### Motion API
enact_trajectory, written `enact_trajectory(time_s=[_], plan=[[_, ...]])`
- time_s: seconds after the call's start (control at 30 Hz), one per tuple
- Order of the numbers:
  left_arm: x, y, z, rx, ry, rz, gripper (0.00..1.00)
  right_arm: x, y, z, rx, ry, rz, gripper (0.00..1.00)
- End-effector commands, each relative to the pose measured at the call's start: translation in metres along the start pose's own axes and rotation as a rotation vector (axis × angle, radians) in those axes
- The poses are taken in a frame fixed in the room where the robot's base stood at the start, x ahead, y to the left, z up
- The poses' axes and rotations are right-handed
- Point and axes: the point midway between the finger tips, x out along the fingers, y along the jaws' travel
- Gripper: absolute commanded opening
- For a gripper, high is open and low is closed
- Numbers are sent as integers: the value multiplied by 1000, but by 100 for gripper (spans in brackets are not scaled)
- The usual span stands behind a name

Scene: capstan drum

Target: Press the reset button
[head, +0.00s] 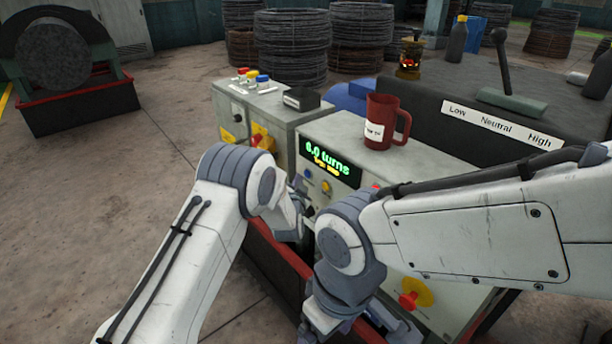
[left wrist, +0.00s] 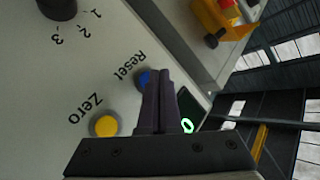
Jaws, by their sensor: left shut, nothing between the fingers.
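The blue reset button (left wrist: 143,77) is beside the word "Reset" on the pale panel in the left wrist view. It also shows in the head view (head: 308,173), below the lit display (head: 328,158) that reads "6.0 turns". My left gripper (left wrist: 158,72) is shut and empty, its fingertips at the button and covering part of it. I cannot tell whether they touch it. In the head view the left gripper (head: 297,184) is small and dark, close to the panel. My right arm reaches in from the right; its gripper's fingers do not show.
A yellow button (left wrist: 105,124) marked "Zero" and a black knob (left wrist: 57,8) marked 1, 2, 3 share the panel. A red mug (head: 378,122) stands on the console top. A red button on yellow (head: 412,297) is lower right, near my right arm.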

Motion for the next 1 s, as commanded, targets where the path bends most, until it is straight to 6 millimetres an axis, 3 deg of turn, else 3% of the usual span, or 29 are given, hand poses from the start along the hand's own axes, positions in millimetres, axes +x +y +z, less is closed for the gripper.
enact_trajectory(time_s=[1.0], plan=[[7, 4, -5, 0, 0, 0, 0, 8, 0, 0, 0, 0, 0, 89]])
